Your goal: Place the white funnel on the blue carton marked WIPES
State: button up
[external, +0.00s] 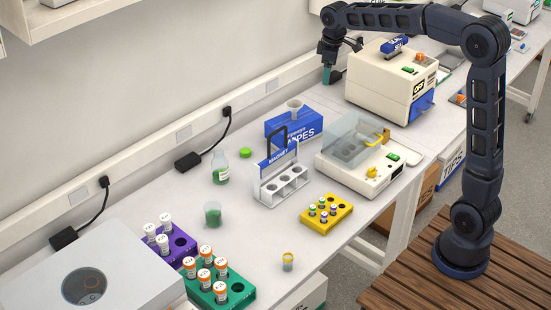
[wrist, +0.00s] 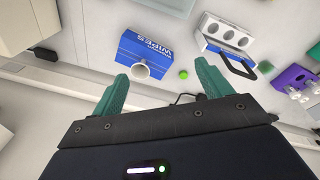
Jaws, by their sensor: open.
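The blue carton marked WIPES (external: 283,128) stands on the bench near the wall. The white funnel (external: 294,105) appears to rest on its top face, wide mouth up, toward the back edge. In the wrist view the funnel (wrist: 141,70) overlaps one edge of the carton (wrist: 157,49), nearer my gripper. My gripper (external: 331,75) is above the bench, behind and to the right of the carton. Its green fingers are spread wide and empty in the wrist view (wrist: 162,82), apart from the funnel. The exact contact under the funnel is hidden.
A white MAGNET rack (external: 281,184) with a dark handle stands just in front of the carton. A clear-lidded device (external: 362,155) and a beige OFF machine (external: 391,81) stand to the right.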

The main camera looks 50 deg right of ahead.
jog(key=s+a+r+m+t, duration=0.1)
jog(key=s+r+m, duration=0.1)
jog(key=s, duration=1)
jog(key=s+f+m, duration=0.1)
jog(key=s+f, duration=0.1)
jog(key=s, duration=0.6)
jog(key=s+a+f+m+t, duration=0.1)
jog(key=s+f, duration=0.2)
jog(key=s, duration=0.6)
jog(key=s+f+m+t, duration=0.1)
jog(key=s+f+m, duration=0.1)
jog(key=s, duration=0.7)
jog(key=shift+s+a+f, duration=0.15)
jog(key=shift+a+f, duration=0.1)
jog(key=shift+f, duration=0.05)
